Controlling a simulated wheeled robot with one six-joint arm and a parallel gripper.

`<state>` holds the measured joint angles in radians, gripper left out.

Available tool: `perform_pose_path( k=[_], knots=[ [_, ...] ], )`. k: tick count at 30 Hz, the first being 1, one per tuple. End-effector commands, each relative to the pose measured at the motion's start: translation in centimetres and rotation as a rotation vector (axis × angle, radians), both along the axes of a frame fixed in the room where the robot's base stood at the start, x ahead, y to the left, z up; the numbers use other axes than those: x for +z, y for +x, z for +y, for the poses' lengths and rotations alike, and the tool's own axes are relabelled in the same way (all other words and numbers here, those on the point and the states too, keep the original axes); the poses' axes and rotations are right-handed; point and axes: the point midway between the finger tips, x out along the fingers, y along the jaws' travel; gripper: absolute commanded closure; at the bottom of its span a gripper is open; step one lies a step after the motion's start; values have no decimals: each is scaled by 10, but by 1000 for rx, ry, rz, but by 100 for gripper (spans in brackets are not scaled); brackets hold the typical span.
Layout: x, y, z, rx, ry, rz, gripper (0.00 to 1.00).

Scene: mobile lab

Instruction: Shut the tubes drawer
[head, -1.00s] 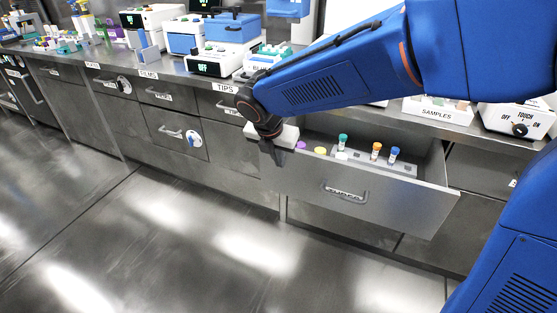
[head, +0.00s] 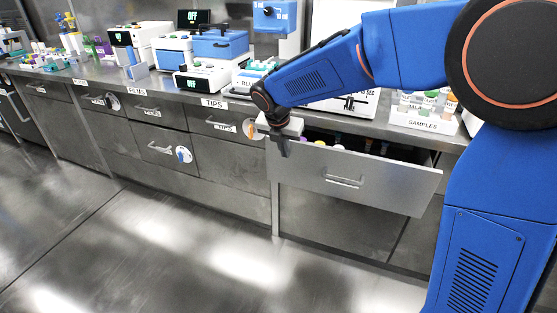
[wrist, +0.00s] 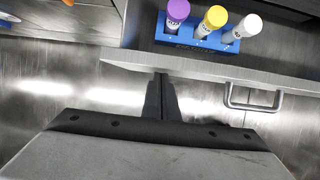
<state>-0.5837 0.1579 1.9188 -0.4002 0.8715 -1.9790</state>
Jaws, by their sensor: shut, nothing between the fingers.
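The tubes drawer (head: 390,187) is partly open, pulled out under the counter in the head view. Its front panel with a bar handle also shows in the wrist view (wrist: 205,68). Tubes with purple (wrist: 178,9), yellow (wrist: 214,17) and white (wrist: 250,24) caps stand upright in a blue rack (wrist: 190,38) inside it. My gripper (head: 284,150) is shut and empty at the left end of the drawer front. In the wrist view its fingertips (wrist: 161,76) are at the outer face of the front, left of the handle (wrist: 253,98). I cannot tell whether they touch it.
The steel counter (head: 190,97) above carries instruments and a white samples box (head: 424,121). Other drawers, such as the tips drawer (head: 207,122), are closed to the left. The floor (head: 160,230) in front is clear.

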Motion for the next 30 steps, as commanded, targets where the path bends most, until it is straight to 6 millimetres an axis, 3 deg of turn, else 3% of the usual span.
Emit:
perform_pose_path(
  k=[6,15,21,30],
  knots=[
    [-1,40,-15,-4,-1,0,100],
    [0,81,-30,-1,-1,0,100],
    [0,96,-35,-1,0,0,100],
    [0,104,-37,1,0,0,100]
  ],
)
